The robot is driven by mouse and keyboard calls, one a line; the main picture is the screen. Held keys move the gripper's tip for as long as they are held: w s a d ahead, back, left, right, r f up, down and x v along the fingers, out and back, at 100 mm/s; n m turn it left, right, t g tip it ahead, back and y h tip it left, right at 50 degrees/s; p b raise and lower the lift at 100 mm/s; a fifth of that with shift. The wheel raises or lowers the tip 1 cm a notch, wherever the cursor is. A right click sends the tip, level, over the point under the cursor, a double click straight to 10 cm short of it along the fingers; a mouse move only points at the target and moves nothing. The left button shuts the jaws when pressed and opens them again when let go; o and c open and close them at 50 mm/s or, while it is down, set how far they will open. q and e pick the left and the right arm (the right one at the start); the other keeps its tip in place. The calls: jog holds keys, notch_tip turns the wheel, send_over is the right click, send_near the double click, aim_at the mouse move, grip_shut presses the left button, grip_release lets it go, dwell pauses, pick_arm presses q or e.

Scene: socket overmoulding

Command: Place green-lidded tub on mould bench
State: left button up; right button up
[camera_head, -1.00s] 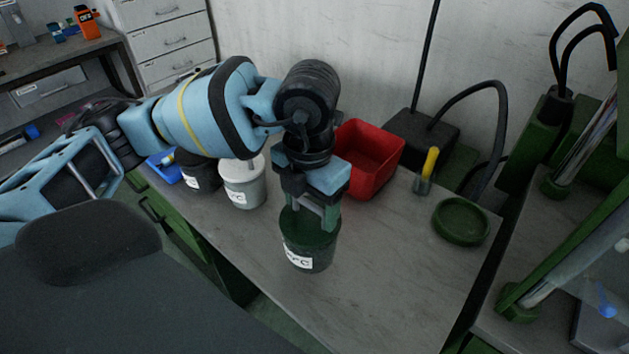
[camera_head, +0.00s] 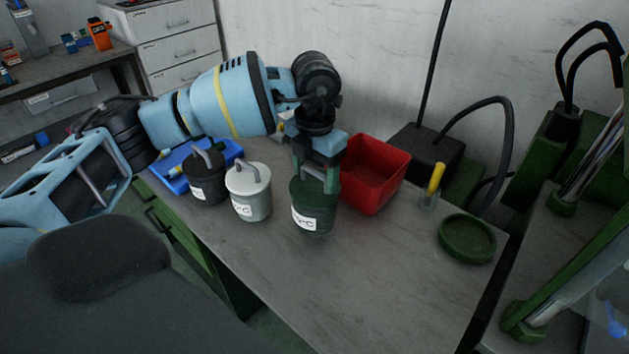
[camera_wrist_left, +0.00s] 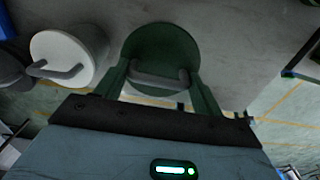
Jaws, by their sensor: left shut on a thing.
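The green-lidded tub (camera_head: 313,212) is dark green with a white label and is upright at the bench, just right of the white-lidded tub. My left gripper (camera_head: 317,180) is above it, shut on the handle of its lid. In the left wrist view the round green lid (camera_wrist_left: 160,48) and its grey handle show between the fingers (camera_wrist_left: 160,82). I cannot tell whether the tub's base touches the bench (camera_head: 370,270). My right gripper is not in view.
A white-lidded tub (camera_head: 248,194) and a black tub (camera_head: 205,180) stand to the left, by a blue tray (camera_head: 172,182). A red bin (camera_head: 372,178) is close behind on the right. A yellow-handled tool (camera_head: 434,182) and green dish (camera_head: 467,240) stand further right. The front bench is clear.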

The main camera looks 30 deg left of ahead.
aim_at(315, 182)
pick_arm(q)
jog(key=shift+w+a, duration=0.25)
jog(key=shift+w, duration=0.1)
jog(key=shift+f, duration=1.7)
jog(key=o, duration=1.8)
jog(key=shift+f, duration=0.15)
notch_tip(315, 182, up, 12)
jog(key=shift+s+r, duration=0.1)
